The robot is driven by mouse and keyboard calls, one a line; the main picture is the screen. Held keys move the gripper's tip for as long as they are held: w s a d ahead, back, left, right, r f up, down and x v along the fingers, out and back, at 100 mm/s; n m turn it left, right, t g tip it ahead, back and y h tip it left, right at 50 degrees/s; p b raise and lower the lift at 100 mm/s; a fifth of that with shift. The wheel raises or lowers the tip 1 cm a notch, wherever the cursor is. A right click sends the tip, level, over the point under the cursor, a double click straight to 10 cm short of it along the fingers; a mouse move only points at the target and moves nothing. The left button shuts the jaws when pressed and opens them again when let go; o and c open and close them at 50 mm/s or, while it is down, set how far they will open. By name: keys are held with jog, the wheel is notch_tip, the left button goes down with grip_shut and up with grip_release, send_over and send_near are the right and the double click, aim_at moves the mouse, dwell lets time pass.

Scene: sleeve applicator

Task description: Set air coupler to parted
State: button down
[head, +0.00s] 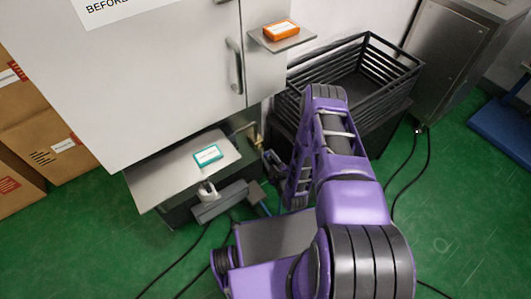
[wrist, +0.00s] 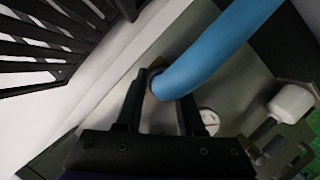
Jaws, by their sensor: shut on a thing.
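The blue air hose (wrist: 215,48) runs from the upper right of the wrist view down to a dark collar (wrist: 153,76) at its end. My gripper (wrist: 162,88) is shut on this hose end, with one black finger on each side. Whether the coupler's halves are joined or apart cannot be told. In the head view my gripper (head: 270,160) is low beside the cabinet, close to a brass-coloured fitting (head: 256,139). My purple arm hides much of this area, and a short piece of blue hose (head: 263,208) shows below the gripper.
A white cabinet (head: 165,75) stands above a low shelf (head: 150,183) with a teal-labelled box (head: 208,155). A black slatted crate (head: 375,55) is right of the gripper. An orange box (head: 281,30) sits on a small side shelf. Dark cables (head: 428,165) lie on the green floor.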

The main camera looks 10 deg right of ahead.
jog(key=shift+s+d, duration=0.15)
jog(key=shift+s, duration=0.3)
jog(key=c, duration=0.5)
grip_release()
